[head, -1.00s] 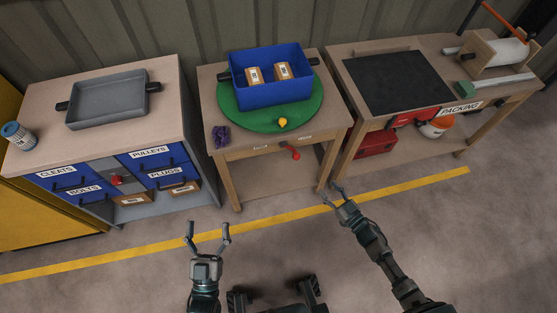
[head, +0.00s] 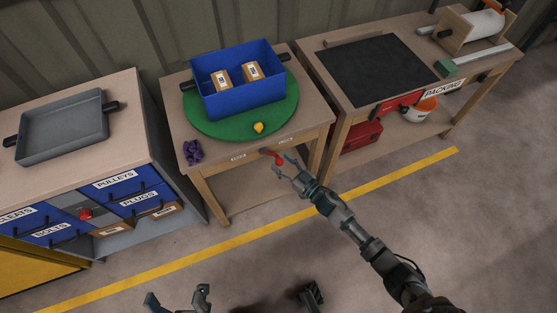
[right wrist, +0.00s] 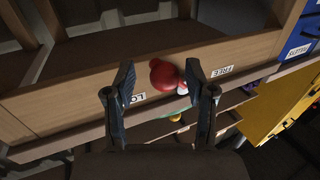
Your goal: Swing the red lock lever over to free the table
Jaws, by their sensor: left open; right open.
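The red lock lever (head: 279,160) is on the front rail of the middle table, below the green turntable (head: 205,128). Its knob leans to the right in the head view. In the right wrist view the red knob (right wrist: 164,75) shows between my finger lines, on the side of the partly hidden LOCK label (right wrist: 138,98); the FREE label (right wrist: 222,71) is on the other side. My right gripper (head: 284,165) is open at the lever; I cannot tell whether it touches. My left gripper (head: 177,297) is open and empty at the bottom edge of the head view, away from the table.
A blue bin (head: 238,95) with two boxes stands on the turntable, with a yellow knob (head: 258,127) in front. A purple object (head: 192,152) lies at the table's left corner. A drawer cabinet (head: 85,214) stands left, the packing bench (head: 450,98) right. The floor in front is clear.

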